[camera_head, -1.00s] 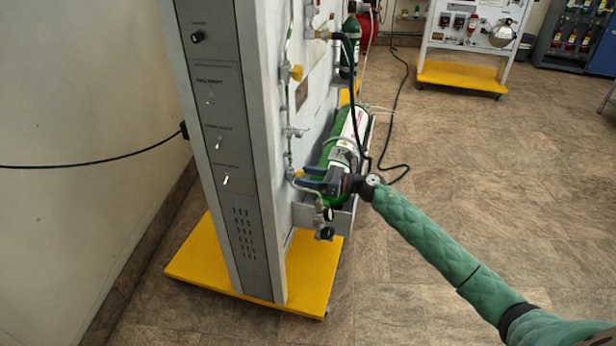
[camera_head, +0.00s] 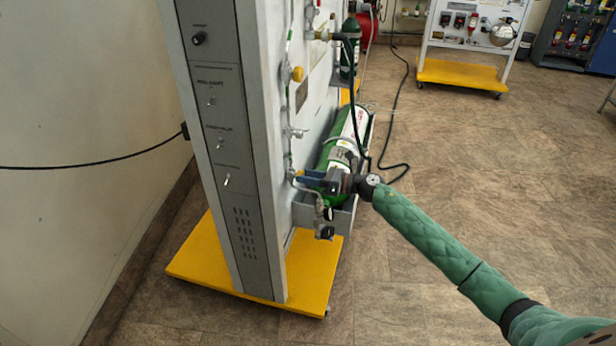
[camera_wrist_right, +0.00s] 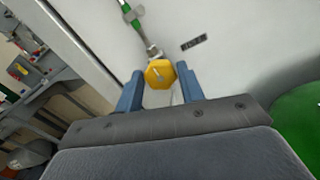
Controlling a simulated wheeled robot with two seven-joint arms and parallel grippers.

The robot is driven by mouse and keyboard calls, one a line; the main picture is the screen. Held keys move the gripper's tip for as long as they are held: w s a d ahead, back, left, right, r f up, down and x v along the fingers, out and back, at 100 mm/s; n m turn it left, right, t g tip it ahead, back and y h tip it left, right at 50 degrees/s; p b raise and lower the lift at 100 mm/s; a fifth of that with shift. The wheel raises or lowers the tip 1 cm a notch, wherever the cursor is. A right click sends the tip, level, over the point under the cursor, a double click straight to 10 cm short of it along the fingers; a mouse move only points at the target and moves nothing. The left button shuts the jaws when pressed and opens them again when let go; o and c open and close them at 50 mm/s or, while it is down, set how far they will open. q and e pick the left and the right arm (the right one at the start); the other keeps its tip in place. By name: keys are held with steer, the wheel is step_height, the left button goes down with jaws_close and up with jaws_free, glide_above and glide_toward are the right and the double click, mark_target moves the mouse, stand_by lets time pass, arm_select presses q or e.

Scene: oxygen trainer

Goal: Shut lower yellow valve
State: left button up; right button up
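The lower yellow valve (camera_wrist_right: 159,73) shows in the right wrist view as a yellow, many-sided knob on the white panel. My right gripper (camera_wrist_right: 160,68) is open, with one blue finger on each side of the knob and a visible gap to it. I cannot tell how far the knob reaches between the fingertips. In the head view my right gripper (camera_head: 300,177) is at the lower pipe work on the panel's side, and it mostly hides this valve. A second yellow valve (camera_head: 297,74) sits higher on the same panel. My left gripper is not in view.
A green cylinder (camera_head: 343,140) lies in a grey tray behind my right gripper. The panel stands on a yellow base (camera_head: 312,272). A black hose (camera_head: 352,95) hangs close behind. The floor to the right is clear.

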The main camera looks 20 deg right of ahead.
steer(key=o, duration=0.3)
steer(key=shift+b+v, duration=0.4)
steer(key=shift+v, duration=3.5)
